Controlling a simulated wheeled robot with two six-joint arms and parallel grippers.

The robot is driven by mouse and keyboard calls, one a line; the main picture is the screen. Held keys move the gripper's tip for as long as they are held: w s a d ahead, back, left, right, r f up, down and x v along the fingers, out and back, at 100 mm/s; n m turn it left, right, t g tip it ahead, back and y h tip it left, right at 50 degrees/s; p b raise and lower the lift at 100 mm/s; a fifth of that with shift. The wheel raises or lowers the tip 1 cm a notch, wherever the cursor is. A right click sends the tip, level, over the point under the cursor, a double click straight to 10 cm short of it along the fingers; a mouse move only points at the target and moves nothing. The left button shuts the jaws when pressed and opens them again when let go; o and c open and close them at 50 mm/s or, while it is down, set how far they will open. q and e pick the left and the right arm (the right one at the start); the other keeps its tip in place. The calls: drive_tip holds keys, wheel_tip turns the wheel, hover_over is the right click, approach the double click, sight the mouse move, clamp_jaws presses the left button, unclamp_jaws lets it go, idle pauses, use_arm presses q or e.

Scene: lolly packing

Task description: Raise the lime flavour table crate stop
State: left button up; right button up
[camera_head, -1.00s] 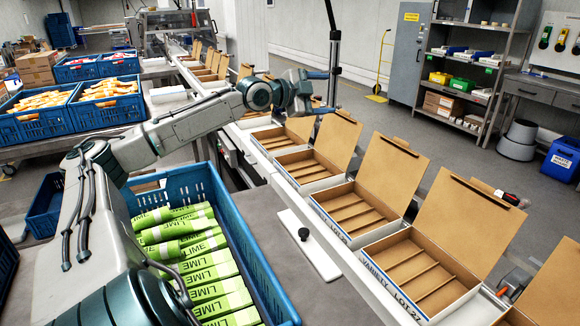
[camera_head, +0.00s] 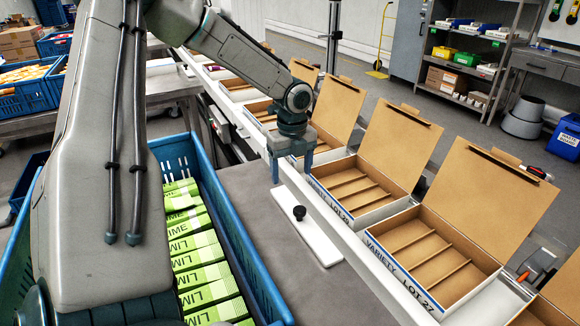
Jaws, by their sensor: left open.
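The crate stop appears to be the flat white plate (camera_head: 318,241) with a black knob (camera_head: 299,213), lying on the grey table top beside the conveyor. A blue crate (camera_head: 243,245) full of green LIME packs (camera_head: 194,246) stands to its left, partly hidden by my left arm. My left gripper (camera_head: 292,174) points down with its two blue fingers apart and nothing between them. It is at the plate's far end, beyond the knob; I cannot tell its exact height above the plate. My right gripper is out of view.
Open cardboard boxes, including one labelled LOT 27 (camera_head: 404,269), line the conveyor just right of the plate, lids up. Another blue crate (camera_head: 28,93) with orange packs stands at the far left. The grey table is clear around the plate.

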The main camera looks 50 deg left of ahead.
sight(291, 205)
use_arm(q)
wheel_tip(291, 205, down, 9)
drive_tip(key=shift+p, duration=0.45)
drive_tip(key=shift+f, duration=0.6)
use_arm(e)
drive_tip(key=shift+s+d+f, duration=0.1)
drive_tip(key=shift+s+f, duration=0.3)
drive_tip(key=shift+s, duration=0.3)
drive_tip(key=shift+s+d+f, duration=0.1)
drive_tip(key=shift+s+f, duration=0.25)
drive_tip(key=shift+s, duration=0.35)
use_arm(q)
drive_tip(key=shift+c, duration=0.4)
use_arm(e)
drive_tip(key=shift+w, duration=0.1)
